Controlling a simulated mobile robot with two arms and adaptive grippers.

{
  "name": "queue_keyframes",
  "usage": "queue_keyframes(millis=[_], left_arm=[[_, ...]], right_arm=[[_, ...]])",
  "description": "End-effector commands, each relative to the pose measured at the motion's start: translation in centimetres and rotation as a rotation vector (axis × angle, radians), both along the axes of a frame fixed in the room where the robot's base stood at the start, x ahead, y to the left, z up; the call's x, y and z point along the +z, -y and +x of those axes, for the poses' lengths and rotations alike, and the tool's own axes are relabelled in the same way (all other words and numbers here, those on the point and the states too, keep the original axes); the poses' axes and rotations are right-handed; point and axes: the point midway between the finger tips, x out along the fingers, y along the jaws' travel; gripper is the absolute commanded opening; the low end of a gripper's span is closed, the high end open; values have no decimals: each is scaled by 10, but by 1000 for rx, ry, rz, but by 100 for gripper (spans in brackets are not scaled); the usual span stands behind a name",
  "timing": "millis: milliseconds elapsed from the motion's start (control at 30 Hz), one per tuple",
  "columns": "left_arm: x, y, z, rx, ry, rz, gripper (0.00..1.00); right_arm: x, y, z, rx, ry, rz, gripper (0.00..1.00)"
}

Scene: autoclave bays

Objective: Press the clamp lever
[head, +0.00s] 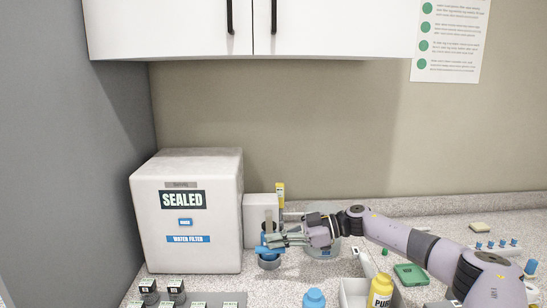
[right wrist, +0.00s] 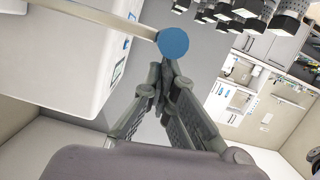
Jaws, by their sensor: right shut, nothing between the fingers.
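The clamp lever shows in the right wrist view as a pale bar (right wrist: 98,14) ending in a round blue knob (right wrist: 173,43). My right gripper is shut and empty. In the right wrist view its fingertips (right wrist: 168,72) meet right at the blue knob's lower edge; I cannot tell whether they touch it. My left gripper is not in view.
A white box (head: 152,223) marked SEALED and WATER FILTER stands left of the lever. A yellow bottle (head: 380,290), a blue-topped bottle (head: 314,298) and a green item (head: 411,275) are at the front right. White cupboards (head: 340,28) hang above.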

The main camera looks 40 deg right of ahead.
Motion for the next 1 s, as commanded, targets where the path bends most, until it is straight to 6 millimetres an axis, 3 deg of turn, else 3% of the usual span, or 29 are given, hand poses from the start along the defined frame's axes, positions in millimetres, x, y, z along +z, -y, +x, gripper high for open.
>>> queue_keyframes(millis=[267, 667, 767, 1000], left_arm=[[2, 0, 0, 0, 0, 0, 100], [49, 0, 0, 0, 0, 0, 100], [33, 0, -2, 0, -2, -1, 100], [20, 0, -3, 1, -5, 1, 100]], right_arm=[[-5, -1, -2, 2, -14, -4, 0], [44, -1, -2, 0, -3, -2, 0], [36, 13, -13, -3, -9, -8, 0], [49, 42, -41, -2, -9, -8, 0]])
